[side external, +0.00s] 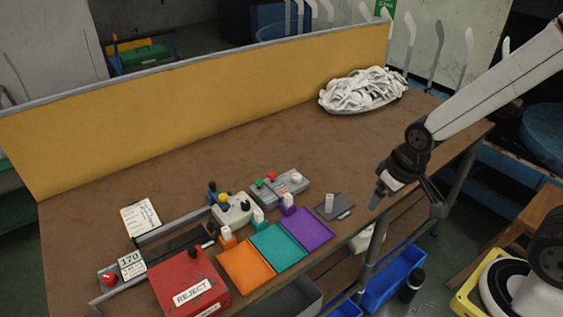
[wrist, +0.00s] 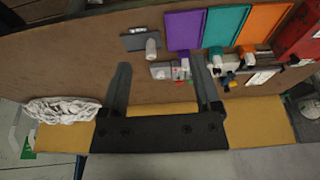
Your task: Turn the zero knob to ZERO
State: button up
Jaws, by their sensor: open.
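No ZERO marking is legible, so I cannot tell for sure which knob is the zero knob. A grey control box (side external: 276,187) with a green button, a red button and a pale round knob (side external: 297,178) sits mid-table in the side view. A red knob (side external: 110,278) sits on the unit by the "170" display (side external: 131,264). My gripper (side external: 408,204) is open and empty, at the right above the table's front edge; its spread fingers show in the wrist view (wrist: 161,66).
A grey plate with a white peg (side external: 329,203) lies nearest my gripper. Purple (side external: 304,230), teal (side external: 277,247) and orange (side external: 245,266) trays line the front edge, beside a red REJECT box (side external: 187,283).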

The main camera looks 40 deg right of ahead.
jog(key=w+d+f+m, duration=0.1)
jog(key=w+f+m, duration=0.15)
jog(key=w, duration=1.25)
jog(key=m+t+h, duration=0.1)
jog(key=t, duration=0.1)
send_near(297, 176)
jog(key=shift+w+a+f, duration=0.15)
jog(key=shift+w+f, duration=0.25)
jog(key=shift+f, duration=0.2)
jog(key=shift+f, duration=0.1)
jog(key=shift+x, duration=3.75)
jog(key=shift+s, duration=0.1)
grip_shut()
